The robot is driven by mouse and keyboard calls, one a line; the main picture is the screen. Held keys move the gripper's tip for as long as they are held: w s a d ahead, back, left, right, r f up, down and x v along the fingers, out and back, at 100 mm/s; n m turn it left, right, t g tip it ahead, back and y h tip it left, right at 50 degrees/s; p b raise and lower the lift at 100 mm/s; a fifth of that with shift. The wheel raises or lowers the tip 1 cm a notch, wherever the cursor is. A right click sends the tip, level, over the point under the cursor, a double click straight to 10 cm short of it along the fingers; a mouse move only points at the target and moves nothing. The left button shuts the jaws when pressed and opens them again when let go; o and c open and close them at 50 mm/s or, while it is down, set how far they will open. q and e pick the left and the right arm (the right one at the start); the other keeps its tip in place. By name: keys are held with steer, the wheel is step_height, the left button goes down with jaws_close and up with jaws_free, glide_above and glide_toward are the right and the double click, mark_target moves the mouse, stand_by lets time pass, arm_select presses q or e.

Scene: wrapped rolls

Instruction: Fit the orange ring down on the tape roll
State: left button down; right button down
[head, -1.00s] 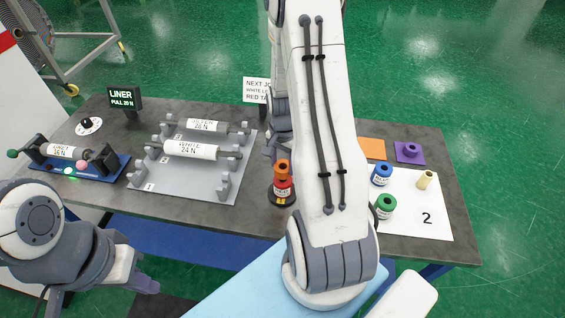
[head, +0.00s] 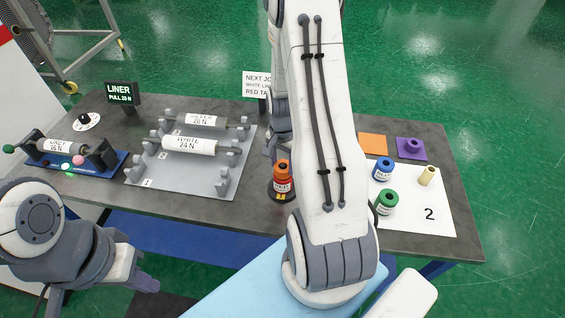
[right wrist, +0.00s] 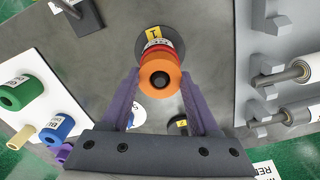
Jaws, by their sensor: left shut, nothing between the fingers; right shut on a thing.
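The orange ring (head: 282,167) sits at the top of the red tape roll (head: 283,186), which stands upright on a dark round base marked 1. In the head view I see no gap between ring and roll. In the right wrist view the orange ring (right wrist: 160,72) lies between the fingers of my right gripper (right wrist: 160,88), shut on it, with the red roll directly beneath. How deep the ring is seated cannot be told. My right arm hides part of this gripper in the head view. My left gripper (head: 146,284) is shut and empty, off the table's front left.
A white sheet (head: 440,222) marked 2 carries blue (head: 383,168) and green (head: 388,201) rolls and a cream one (head: 427,176). A grey rack (head: 196,187) with white rollers stands left. A sign (head: 257,85) stands behind.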

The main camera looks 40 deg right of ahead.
steer(key=shift+f, duration=0.3)
steer(key=shift+c, duration=0.2)
jaws_free()
step_height(320, 180, up, 9)
steer(key=shift+r+b, duration=0.15)
steer(key=shift+b, duration=0.85)
steer(key=shift+r, duration=0.6)
